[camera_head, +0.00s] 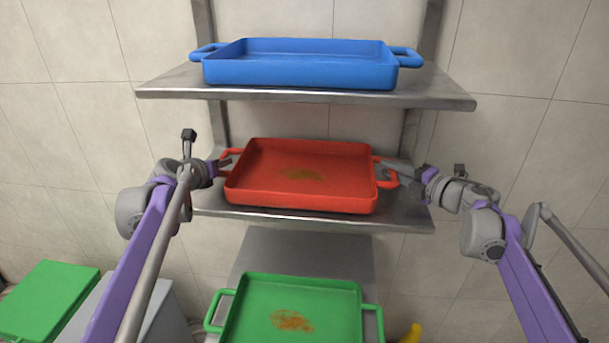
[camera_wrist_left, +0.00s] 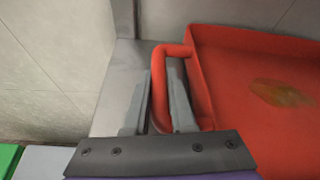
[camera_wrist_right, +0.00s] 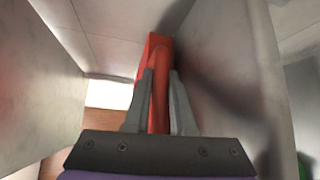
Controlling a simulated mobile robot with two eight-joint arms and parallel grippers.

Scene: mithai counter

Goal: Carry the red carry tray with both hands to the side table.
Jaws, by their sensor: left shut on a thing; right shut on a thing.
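The red carry tray (camera_head: 295,199) is at the middle shelf, level, with a brownish smear on its floor. I cannot tell whether it rests on the shelf or is just above it. My left gripper (camera_head: 226,164) is shut on the tray's left handle; in the left wrist view the fingers stand on either side of the red handle bar (camera_wrist_left: 165,85). My right gripper (camera_head: 388,168) is shut on the right handle, which shows between the fingers in the right wrist view (camera_wrist_right: 158,85). I cannot tell which surface is the side table.
A blue tray (camera_head: 300,75) sits on the upper shelf (camera_head: 420,93), above the red one. The middle shelf (camera_head: 405,215) is metal. A green tray (camera_head: 352,310) with a smear is below. Another green object (camera_head: 50,300) is at lower left. Something yellow (camera_head: 412,334) is at the bottom edge.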

